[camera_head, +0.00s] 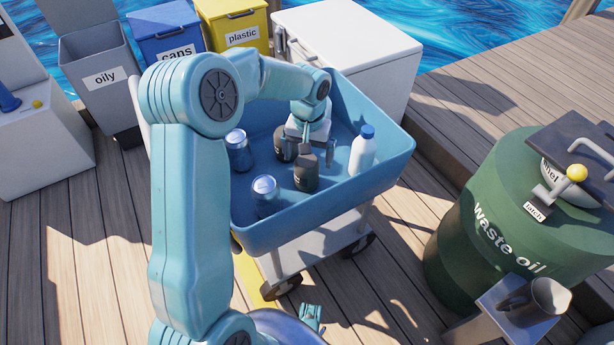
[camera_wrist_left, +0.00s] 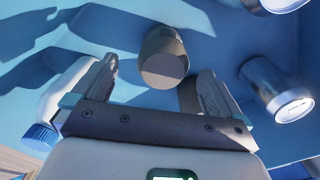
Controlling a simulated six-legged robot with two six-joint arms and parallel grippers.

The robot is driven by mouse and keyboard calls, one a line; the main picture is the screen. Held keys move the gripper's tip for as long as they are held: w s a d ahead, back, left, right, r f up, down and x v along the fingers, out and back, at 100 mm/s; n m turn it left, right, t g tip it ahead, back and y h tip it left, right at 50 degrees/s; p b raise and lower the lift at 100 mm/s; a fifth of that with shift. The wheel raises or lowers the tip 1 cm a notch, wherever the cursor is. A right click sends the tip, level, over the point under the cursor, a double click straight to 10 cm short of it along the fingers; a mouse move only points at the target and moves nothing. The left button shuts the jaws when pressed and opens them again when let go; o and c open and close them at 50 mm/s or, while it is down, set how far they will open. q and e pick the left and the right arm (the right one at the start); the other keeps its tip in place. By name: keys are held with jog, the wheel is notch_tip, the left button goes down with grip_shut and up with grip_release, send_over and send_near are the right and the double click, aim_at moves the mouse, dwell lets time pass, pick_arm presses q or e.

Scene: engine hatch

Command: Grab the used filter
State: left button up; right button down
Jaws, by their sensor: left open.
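A dark grey-brown canister, which looks like the used filter (camera_head: 306,172), stands in the blue bin of the cart. It also shows in the left wrist view (camera_wrist_left: 163,58), at the top middle, beyond and between the fingers. My left gripper (camera_head: 318,150) is low in the bin with its fingers spread, just behind the canister in the head view. Nothing is held in it. In the left wrist view the open fingers (camera_wrist_left: 148,92) frame a gap with bare bin floor.
The blue bin (camera_head: 275,238) also holds a white bottle (camera_head: 362,150) on the right and two cans (camera_head: 264,197) (camera_head: 238,152) on the left. Labelled bins stand behind. A green waste oil drum (camera_head: 490,240) stands on the right. A small teal part of mine shows at bottom.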

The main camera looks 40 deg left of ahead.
pick_arm(q)
jog(key=shift+f, duration=0.8)
jog(key=f+b, duration=0.2)
jog(key=f, duration=0.1)
jog(key=f+b, duration=0.1)
jog(key=f, duration=0.1)
jog(key=shift+w+a+f, duration=0.1)
jog(key=shift+a+f, duration=0.05)
jog(key=shift+a, duration=0.2)
jog(key=c, duration=1.3)
